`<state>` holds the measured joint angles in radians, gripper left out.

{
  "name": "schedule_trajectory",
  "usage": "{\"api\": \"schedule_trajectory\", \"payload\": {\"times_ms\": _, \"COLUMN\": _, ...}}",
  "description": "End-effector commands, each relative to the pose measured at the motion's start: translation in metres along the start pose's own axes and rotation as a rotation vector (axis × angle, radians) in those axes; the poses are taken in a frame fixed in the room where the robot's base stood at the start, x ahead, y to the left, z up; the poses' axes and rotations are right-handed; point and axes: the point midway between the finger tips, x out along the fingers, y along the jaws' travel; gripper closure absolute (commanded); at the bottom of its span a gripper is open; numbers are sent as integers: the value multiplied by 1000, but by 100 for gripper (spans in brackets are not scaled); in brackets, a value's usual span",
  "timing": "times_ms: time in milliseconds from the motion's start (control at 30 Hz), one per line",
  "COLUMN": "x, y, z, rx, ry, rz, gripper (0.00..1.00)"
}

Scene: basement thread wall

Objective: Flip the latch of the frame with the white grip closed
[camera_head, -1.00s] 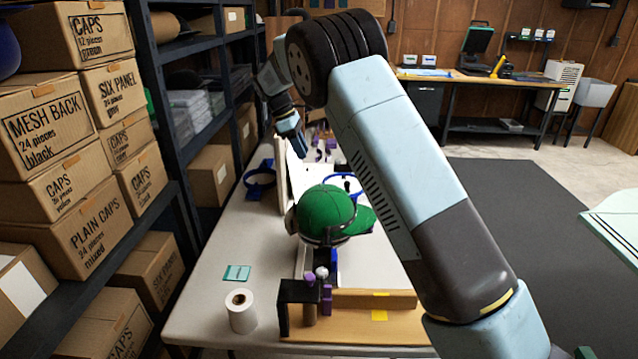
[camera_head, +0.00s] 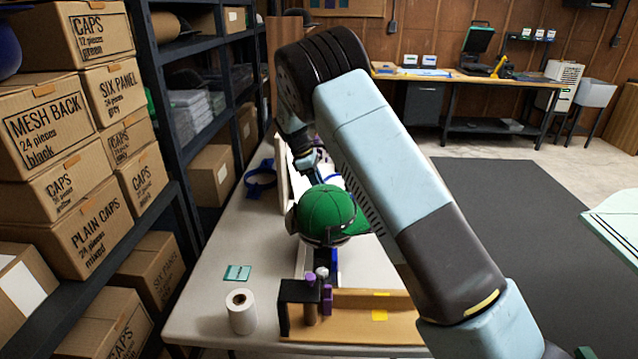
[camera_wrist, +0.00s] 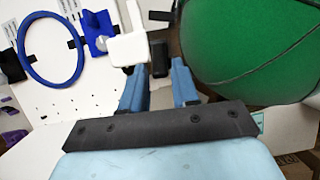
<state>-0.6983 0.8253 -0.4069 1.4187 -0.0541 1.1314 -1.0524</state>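In the wrist view, my gripper (camera_wrist: 159,76) has its two blue fingers apart. A small dark block (camera_wrist: 158,58) shows between and beyond the fingertips; I cannot tell whether they touch it. A white bracket-like part (camera_wrist: 128,44), possibly the white grip, lies just past the left finger. A blue ring frame (camera_wrist: 54,50) with a blue grip part (camera_wrist: 97,34) is at upper left. The green cap (camera_wrist: 240,45) fills the right side. In the head view, my gripper (camera_head: 312,162) is just behind the green cap (camera_head: 326,209), its tips partly hidden. The latch is not clear.
A white upright board (camera_head: 284,180) stands along the table (camera_head: 212,290), with a blue ring (camera_head: 260,181) left of it. A wooden fixture (camera_head: 360,318) with purple knobs is at the front. A white roll (camera_head: 241,311) and a teal card (camera_head: 237,272) lie left.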

Motion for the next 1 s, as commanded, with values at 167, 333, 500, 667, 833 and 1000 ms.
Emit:
{"api": "schedule_trajectory", "payload": {"times_ms": 167, "x": 1, "y": 0, "z": 0, "rx": 0, "ry": 0, "rz": 0, "gripper": 70}}
{"api": "schedule_trajectory", "payload": {"times_ms": 333, "x": 1, "y": 0, "z": 0, "rx": 1, "ry": 0, "rz": 0, "gripper": 80}}
{"api": "schedule_trajectory", "payload": {"times_ms": 500, "x": 1, "y": 0, "z": 1, "rx": 1, "ry": 0, "rz": 0, "gripper": 96}}
{"api": "schedule_trajectory", "payload": {"times_ms": 667, "x": 0, "y": 0, "z": 1, "rx": 1, "ry": 0, "rz": 0, "gripper": 100}}
{"api": "schedule_trajectory", "payload": {"times_ms": 833, "x": 1, "y": 1, "z": 3, "rx": 2, "ry": 4, "rz": -1, "gripper": 100}}
{"api": "schedule_trajectory", "payload": {"times_ms": 1000, "x": 0, "y": 1, "z": 5, "rx": 3, "ry": 37, "rz": -2, "gripper": 100}}
